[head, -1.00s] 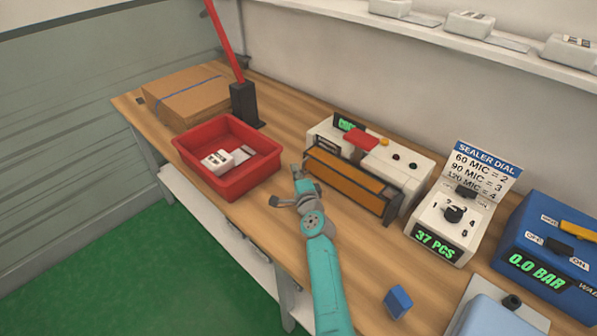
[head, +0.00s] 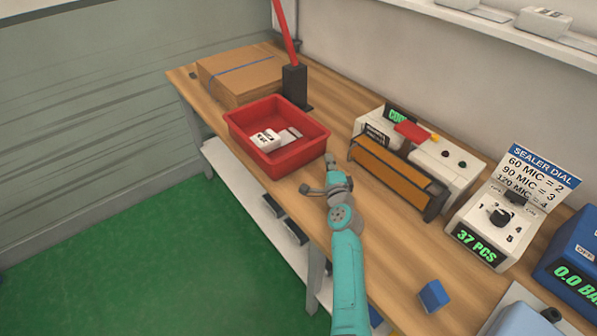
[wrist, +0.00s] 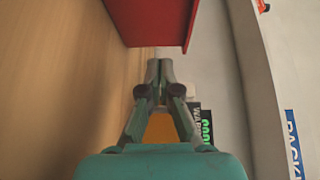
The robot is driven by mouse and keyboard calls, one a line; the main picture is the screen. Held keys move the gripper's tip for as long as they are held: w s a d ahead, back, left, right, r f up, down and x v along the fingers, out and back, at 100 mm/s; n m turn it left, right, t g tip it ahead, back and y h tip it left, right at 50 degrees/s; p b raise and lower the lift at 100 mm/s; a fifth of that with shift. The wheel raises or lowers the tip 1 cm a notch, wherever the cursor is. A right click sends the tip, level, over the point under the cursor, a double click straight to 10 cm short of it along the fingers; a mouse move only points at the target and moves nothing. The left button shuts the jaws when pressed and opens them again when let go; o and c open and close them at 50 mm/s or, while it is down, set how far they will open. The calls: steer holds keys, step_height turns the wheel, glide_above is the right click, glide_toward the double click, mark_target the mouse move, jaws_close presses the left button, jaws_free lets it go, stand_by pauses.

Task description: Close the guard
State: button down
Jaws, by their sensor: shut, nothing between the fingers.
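The guard (head: 392,172) is a long amber panel in a dark frame, along the front of a white machine (head: 446,172). It slopes down toward the bench edge, and its top stands apart from the machine's red block. My gripper (head: 328,170) is left of the guard's left end, between it and the red bin, not seen to touch either. In the wrist view my gripper (wrist: 158,68) has its fingertips together with nothing between them. Amber of the guard (wrist: 160,128) shows between the finger linkages there. My arm hides part of the bench.
A red bin (head: 240,128) with white items stands just left of my gripper. A cardboard box (head: 240,72) and a red lever on a dark post (head: 296,88) are behind it. The dial unit (head: 490,232) and a blue block (head: 433,295) are to the right.

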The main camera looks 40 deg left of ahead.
steer(key=shift+s+a+r, duration=0.1)
steer(key=shift+s+a, duration=0.55)
steer(key=shift+s, duration=0.75)
steer(key=shift+s+a, duration=0.65)
steer(key=shift+s, duration=0.8)
steer(key=shift+s+a+r, duration=0.1)
steer(key=shift+s+a, duration=0.55)
steer(key=shift+s, duration=0.75)
